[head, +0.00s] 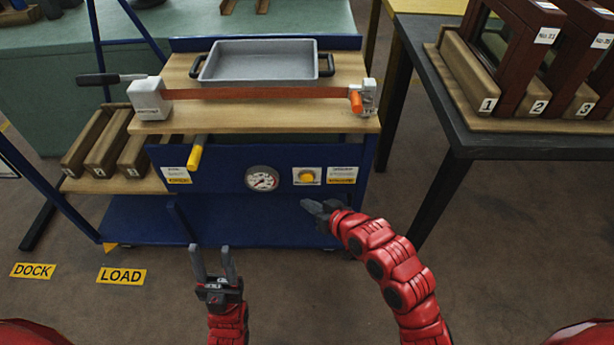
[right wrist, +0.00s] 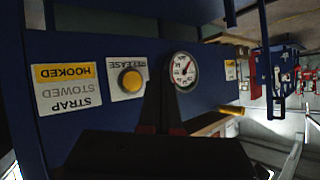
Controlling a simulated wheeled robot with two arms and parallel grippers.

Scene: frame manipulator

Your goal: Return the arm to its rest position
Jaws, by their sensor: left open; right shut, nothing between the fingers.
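My left gripper (head: 214,262) points forward with its two fingers apart and nothing between them, low in front of the blue cart. My right gripper (head: 318,212) is shut and empty, in front of the cart's lower right, below the yellow release button (head: 307,176). In the right wrist view the fingers (right wrist: 165,105) show dark, between the yellow button (right wrist: 131,82) and the gauge (right wrist: 184,70). They look apart from the panel, though the exact gap is unclear. The strap label (right wrist: 67,87) there has "HOOKED" on yellow.
The blue cart (head: 240,225) carries a grey tray (head: 258,62) behind an orange strap (head: 250,93). A yellow-tipped lever (head: 196,153) sticks out at its front. A dark table (head: 480,140) with numbered framed units stands at right. Floor labels "DOCK" and "LOAD" lie at left.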

